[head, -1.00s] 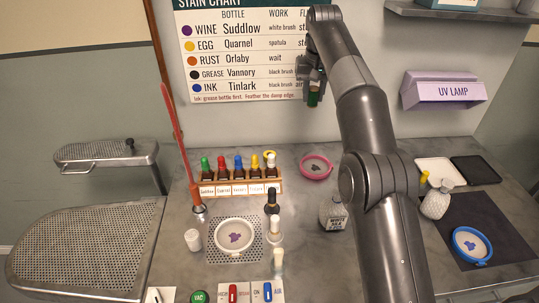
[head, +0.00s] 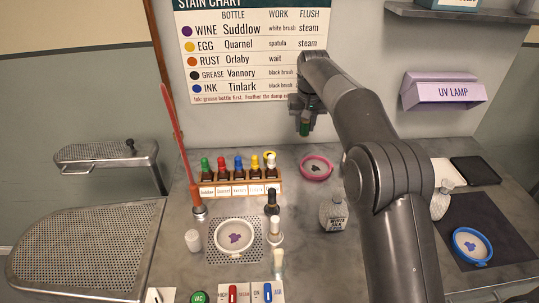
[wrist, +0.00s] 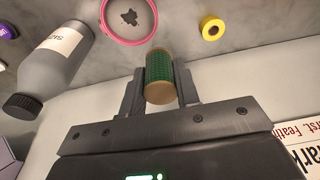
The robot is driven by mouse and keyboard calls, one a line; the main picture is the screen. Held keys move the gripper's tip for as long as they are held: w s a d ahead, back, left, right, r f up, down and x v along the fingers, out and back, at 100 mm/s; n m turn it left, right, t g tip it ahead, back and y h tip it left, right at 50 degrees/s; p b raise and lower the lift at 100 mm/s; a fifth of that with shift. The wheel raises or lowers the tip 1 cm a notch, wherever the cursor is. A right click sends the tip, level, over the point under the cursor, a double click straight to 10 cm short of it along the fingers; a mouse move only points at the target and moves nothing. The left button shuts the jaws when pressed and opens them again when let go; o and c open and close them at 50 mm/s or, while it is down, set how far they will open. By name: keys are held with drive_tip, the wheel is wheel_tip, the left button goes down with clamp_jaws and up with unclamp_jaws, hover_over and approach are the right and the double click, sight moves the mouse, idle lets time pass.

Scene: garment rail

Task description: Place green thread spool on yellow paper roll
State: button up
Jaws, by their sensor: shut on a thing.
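My gripper (head: 305,115) is shut on the green thread spool (head: 304,129) and holds it in the air above the back of the worktop. In the wrist view, the spool (wrist: 159,72) shows a green wound middle and tan ends between the two fingers (wrist: 160,82). In the head view, the roll (head: 270,153) is partly hidden behind the bottle rack.
The rack (head: 237,188) of colour-capped bottles stands just in front of the roll. A pink-rimmed hoop (head: 316,168) lies to the roll's right. A grey bottle (head: 333,213) stands in front of the hoop. The wall chart (head: 245,55) is behind my gripper.

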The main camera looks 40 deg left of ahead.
drive_tip(key=s+a+f, duration=0.1)
drive_tip(key=a+f, duration=0.1)
drive_tip(key=a, duration=0.1)
drive_tip(key=s+a+f, duration=0.1)
drive_tip(key=a+f, duration=0.2)
drive_tip(key=a, duration=0.1)
drive_tip(key=s+a+f, duration=0.2)
drive_tip(key=a, duration=0.1)
drive_tip(key=shift+a+f, duration=0.25)
drive_tip(key=shift+a, duration=0.15)
drive_tip(key=shift+f, duration=2)
drive_tip(key=shift+f, duration=0.1)
drive_tip(key=o, duration=1)
drive_tip(key=shift+c, duration=0.2)
wheel_tip(320, 180, up, 12)
drive_tip(key=s+d, duration=0.1)
drive_tip(key=shift+s, duration=0.2)
drive_tip(key=shift+d, duration=0.15)
